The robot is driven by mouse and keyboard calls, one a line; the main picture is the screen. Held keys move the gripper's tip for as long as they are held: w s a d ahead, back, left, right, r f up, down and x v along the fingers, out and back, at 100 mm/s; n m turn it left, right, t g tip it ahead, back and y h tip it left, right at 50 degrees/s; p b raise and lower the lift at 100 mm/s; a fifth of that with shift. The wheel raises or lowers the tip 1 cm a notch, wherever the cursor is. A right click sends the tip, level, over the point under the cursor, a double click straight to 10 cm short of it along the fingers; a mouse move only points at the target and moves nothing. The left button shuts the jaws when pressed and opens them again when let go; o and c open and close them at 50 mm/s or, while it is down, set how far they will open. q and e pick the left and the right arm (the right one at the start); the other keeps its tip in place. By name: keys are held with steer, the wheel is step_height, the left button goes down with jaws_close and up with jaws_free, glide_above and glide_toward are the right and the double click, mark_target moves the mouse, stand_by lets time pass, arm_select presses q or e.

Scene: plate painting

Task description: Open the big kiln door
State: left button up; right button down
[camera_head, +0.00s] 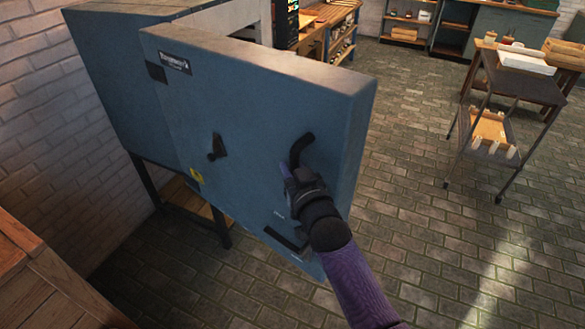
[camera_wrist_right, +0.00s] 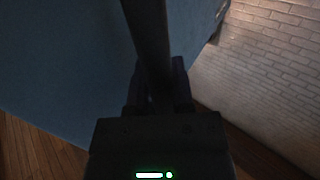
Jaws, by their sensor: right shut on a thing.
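The big kiln (camera_head: 115,75) is a blue-grey box on dark legs against the brick wall at the left. Its thick door (camera_head: 255,110) stands ajar, swung out toward me, with a light interior showing behind its top edge. The door carries a black latch (camera_head: 217,147) and a black bar handle (camera_head: 300,148) near its free edge. My right gripper (camera_head: 292,180) is at this handle and shut on it. In the right wrist view the dark handle bar (camera_wrist_right: 150,40) runs between the fingers of the gripper (camera_wrist_right: 157,90). My left gripper is not in view.
A metal cart (camera_head: 515,80) with a white tray stands at the right. Shelves and a workbench (camera_head: 325,30) line the back. A wooden surface (camera_head: 40,280) is at the lower left. The brick floor (camera_head: 420,190) between door and cart is clear.

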steer(key=shift+c, duration=2.4)
jaws_free()
steer(key=p+v, duration=0.2)
steer(key=v, duration=0.8)
